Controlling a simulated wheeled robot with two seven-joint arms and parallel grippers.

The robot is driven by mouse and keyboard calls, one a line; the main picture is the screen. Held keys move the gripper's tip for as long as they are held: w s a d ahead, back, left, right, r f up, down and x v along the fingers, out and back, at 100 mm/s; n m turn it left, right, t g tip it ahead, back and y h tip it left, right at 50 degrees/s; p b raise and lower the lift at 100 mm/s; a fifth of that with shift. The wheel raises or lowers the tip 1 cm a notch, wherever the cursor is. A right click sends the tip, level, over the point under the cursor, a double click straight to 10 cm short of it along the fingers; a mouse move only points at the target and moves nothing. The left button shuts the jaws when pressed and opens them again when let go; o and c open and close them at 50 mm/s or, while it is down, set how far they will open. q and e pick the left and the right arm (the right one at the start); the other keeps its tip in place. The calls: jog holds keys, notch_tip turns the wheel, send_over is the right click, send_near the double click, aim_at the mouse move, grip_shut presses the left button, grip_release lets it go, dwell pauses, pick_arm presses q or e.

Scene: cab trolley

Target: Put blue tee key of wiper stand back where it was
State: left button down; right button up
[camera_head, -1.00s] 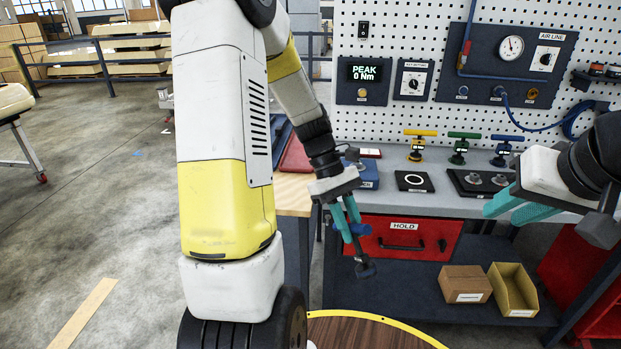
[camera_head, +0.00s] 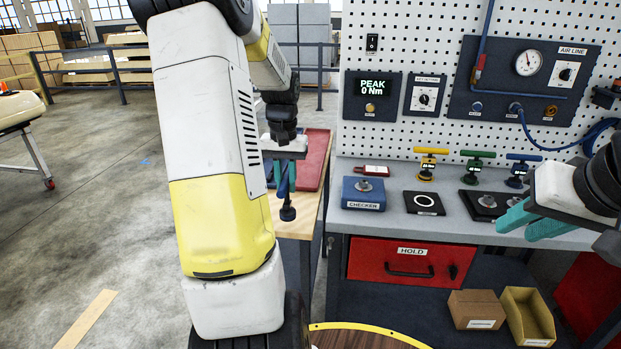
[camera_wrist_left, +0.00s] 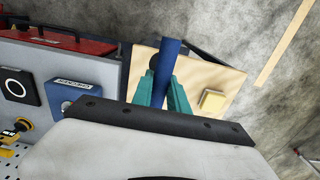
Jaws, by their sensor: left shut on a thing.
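My left gripper (camera_head: 286,178) is shut on a blue tee key (camera_head: 288,211), with its dark end hanging down. It is held beside the bench's left end, in front of the pale wood side table (camera_head: 298,222). In the left wrist view, the blue bar of the key (camera_wrist_left: 171,65) stands between the teal fingers (camera_wrist_left: 160,92). Another blue-handled tee tool (camera_head: 520,170) stands upright on the bench, right of a green one (camera_head: 475,166) and a yellow one (camera_head: 428,163). My right gripper (camera_head: 522,226) is empty, its teal fingers apart, over the bench's front right. I cannot tell which is the wiper stand.
The blue checker (camera_head: 362,202), a ringed black plate (camera_head: 425,211) and a dark block (camera_head: 484,206) sit on the grey bench. A red folder-like thing (camera_head: 314,160) lies on the side table. A pale yellow square block (camera_wrist_left: 212,101) shows there in the wrist view.

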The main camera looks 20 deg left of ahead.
pick_arm(q)
jog(key=w+a+f, duration=0.3)
jog(key=w+f, duration=0.1)
jog(key=w, duration=0.3)
jog(key=shift+w+f, duration=0.15)
jog(key=shift+w, duration=0.05)
jog(key=c, duration=1.3)
grip_release()
